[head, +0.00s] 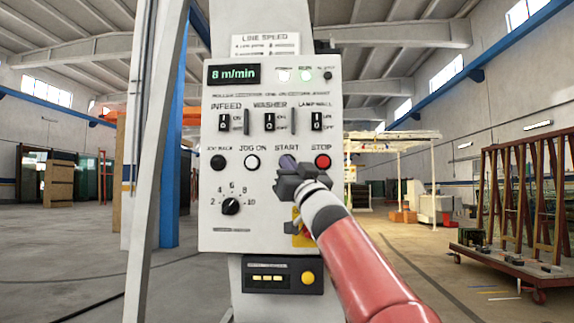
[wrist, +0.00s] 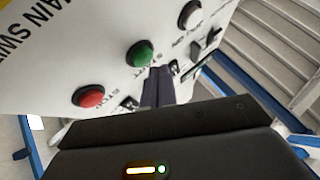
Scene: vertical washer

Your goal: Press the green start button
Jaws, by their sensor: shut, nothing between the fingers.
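The green start button (wrist: 140,54) is a round dome on the white control panel (head: 218,190), seen in the wrist view. In the head view my gripper hides it, below the START label. My gripper (head: 288,162) is shut and empty, with its fingers pointing at the panel. In the wrist view the fingertips (wrist: 160,72) are close beside the green button, over the lettering. I cannot tell how much gap there is to the panel, and no contact with the button is visible.
The red STOP button (head: 322,161) is just right of my gripper, and the white JOG ON button (head: 252,162) is to the left. A black button (head: 218,162), switches (head: 270,121) and a dial (head: 231,206) share the panel. A yellow button (head: 308,278) sits below.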

